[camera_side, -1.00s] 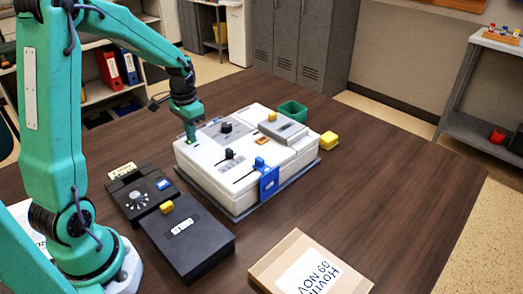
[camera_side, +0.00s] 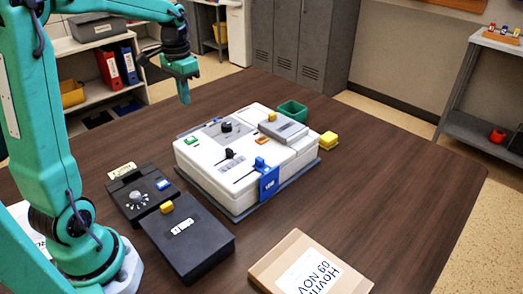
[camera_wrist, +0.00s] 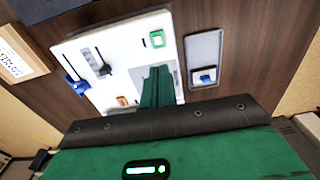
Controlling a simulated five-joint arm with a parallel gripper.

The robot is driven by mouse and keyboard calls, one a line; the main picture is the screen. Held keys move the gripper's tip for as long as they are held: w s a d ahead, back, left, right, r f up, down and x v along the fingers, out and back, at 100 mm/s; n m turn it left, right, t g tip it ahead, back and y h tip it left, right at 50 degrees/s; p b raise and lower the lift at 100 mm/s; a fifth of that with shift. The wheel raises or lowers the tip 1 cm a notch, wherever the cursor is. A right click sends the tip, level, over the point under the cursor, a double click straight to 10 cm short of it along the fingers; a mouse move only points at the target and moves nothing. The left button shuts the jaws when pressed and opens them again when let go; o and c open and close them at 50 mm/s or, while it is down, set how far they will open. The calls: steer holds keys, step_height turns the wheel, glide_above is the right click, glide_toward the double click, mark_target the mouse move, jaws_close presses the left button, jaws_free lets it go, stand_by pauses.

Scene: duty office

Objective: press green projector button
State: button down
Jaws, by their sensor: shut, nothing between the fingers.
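The white projector (camera_side: 207,160) sits on the table with a green button (camera_side: 192,141) at its back left corner. In the wrist view the button (camera_wrist: 157,39) shows a white middle in a green frame. My gripper (camera_side: 185,101) is shut and empty, pointing down above and slightly behind that corner, clear of the button. In the wrist view the shut fingers (camera_wrist: 155,69) lie over the projector's top, below the button in the picture, and do not cover it.
The projector top also carries an orange button (camera_side: 262,141), black knob (camera_side: 226,127) and blue lever (camera_side: 260,163). A grey plate (camera_wrist: 205,45) lies beside the projector. The table's right side is clear.

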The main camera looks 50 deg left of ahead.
steer(key=shift+r, duration=0.95)
stand_by(1.3)
